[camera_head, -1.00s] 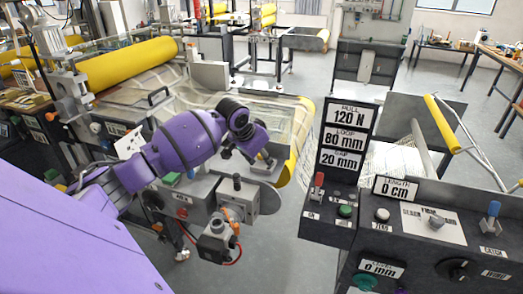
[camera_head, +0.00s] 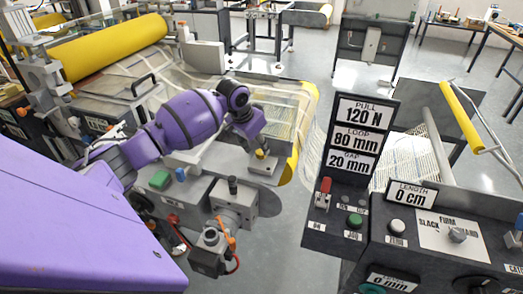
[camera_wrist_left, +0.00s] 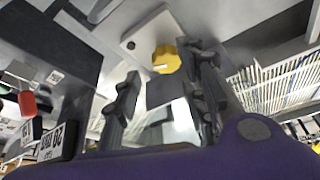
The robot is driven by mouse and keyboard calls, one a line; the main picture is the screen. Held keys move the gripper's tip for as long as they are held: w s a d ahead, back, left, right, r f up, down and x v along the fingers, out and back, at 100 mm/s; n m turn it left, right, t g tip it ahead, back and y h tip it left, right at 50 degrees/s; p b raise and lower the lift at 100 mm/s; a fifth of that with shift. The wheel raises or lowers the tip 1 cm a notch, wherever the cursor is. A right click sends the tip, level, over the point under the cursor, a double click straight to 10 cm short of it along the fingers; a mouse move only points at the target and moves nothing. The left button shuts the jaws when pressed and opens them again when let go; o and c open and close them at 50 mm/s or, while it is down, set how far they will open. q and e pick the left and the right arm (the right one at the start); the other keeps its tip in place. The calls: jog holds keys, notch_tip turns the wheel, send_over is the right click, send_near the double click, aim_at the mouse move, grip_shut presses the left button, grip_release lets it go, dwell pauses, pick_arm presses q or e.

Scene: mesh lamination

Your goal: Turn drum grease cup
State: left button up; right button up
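The grease cup, a small yellow ribbed knob (camera_head: 261,154), stands on a grey metal block (camera_head: 264,166) beside the drum end. In the left wrist view the yellow cup (camera_wrist_left: 166,60) shows between and beyond the two dark fingertips. My left gripper (camera_head: 258,146) comes in from the left and points down just over the cup. In the wrist view its fingers (camera_wrist_left: 165,72) are spread apart with nothing held between them. I cannot tell whether a finger touches the cup. My right gripper is not in view.
A grey housing with an orange-fitted device (camera_head: 215,243) lies below my left arm. Mesh web and yellow rolls (camera_head: 110,47) are behind.

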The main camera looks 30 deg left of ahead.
aim_at(262, 154)
pick_arm(q)
jog(key=x, duration=0.4)
jog(key=shift+a, duration=0.15)
jog(key=shift+w+f, duration=0.1)
jog(key=shift+f, duration=0.15)
grip_shut()
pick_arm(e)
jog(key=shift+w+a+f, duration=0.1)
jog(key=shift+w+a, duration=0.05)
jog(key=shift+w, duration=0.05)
